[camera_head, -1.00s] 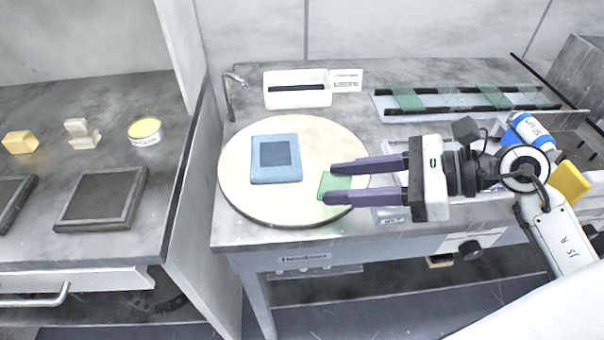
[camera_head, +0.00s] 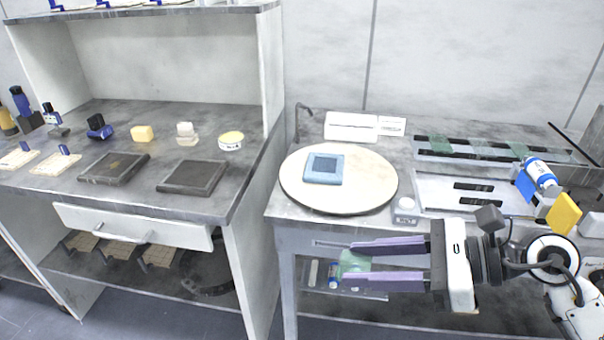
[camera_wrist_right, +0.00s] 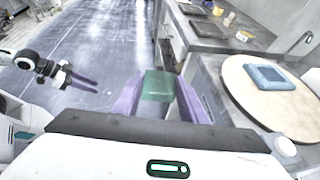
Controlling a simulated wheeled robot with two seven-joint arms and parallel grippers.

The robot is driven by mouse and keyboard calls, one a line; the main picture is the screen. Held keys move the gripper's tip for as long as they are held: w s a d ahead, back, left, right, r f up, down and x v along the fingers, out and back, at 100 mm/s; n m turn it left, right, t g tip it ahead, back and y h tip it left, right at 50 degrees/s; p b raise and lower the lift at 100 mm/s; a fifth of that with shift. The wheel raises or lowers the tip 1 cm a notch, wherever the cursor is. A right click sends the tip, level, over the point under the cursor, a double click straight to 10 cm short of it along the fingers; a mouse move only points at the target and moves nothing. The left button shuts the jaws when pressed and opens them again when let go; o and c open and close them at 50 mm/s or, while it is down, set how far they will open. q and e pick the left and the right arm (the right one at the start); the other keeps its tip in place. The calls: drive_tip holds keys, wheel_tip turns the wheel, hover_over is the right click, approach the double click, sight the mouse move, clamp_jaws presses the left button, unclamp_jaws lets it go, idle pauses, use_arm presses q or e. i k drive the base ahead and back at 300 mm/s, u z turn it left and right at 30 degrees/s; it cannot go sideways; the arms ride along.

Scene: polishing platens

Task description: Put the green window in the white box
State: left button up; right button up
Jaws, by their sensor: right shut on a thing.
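My right gripper (camera_head: 370,264) is shut on the green window (camera_head: 353,264), a small see-through green pane between the purple fingertips. It holds the pane in the air in front of the right bench. In the right wrist view the pane (camera_wrist_right: 158,86) sits between both fingers over the floor. The white box (camera_head: 350,127) stands at the back of the right bench, beside a white label card (camera_head: 391,126). My left gripper (camera_wrist_right: 84,80) shows small at the left of the wrist view, away from the objects; its jaw opening is unclear.
A cream round platen (camera_head: 370,187) carries a blue square frame (camera_head: 325,178). A rack (camera_head: 470,152) with other green panes lies at the back right. A blue-white bottle (camera_head: 541,176) stands at right. A side panel (camera_head: 252,180) divides the benches.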

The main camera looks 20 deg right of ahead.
sight(350, 133)
drive_tip(key=u, duration=1.35)
drive_tip(key=i, duration=1.3)
drive_tip(key=z, duration=2.5)
drive_tip(key=i, duration=0.5)
drive_tip(key=u, duration=0.15)
